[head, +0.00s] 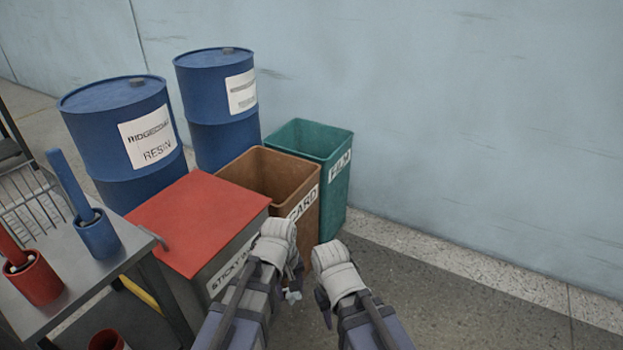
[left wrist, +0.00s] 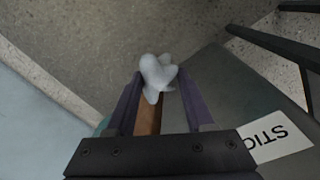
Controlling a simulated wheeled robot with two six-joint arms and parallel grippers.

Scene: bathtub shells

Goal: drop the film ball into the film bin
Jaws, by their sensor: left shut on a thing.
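The film ball, a crumpled whitish lump, sits between the fingertips of my left gripper in the left wrist view (left wrist: 158,76). My left gripper (head: 288,288) is shut on it, and a small pale bit of the film ball (head: 293,296) shows in the head view. The film bin (head: 338,190) is the green open-topped bin with a white label, against the wall behind the brown bin. My left gripper is in front of the bins, nearer to me and apart from the film bin. My right gripper (head: 324,304) is beside it on the right; its jaws are mostly hidden.
A brown open card bin (head: 248,164) stands before the film bin. A red-lidded box (head: 195,215) labelled "STICKY" is left of it. Two blue drums (head: 128,140) stand behind. A metal table (head: 75,265) with red and blue cups is at left. The floor at right is clear.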

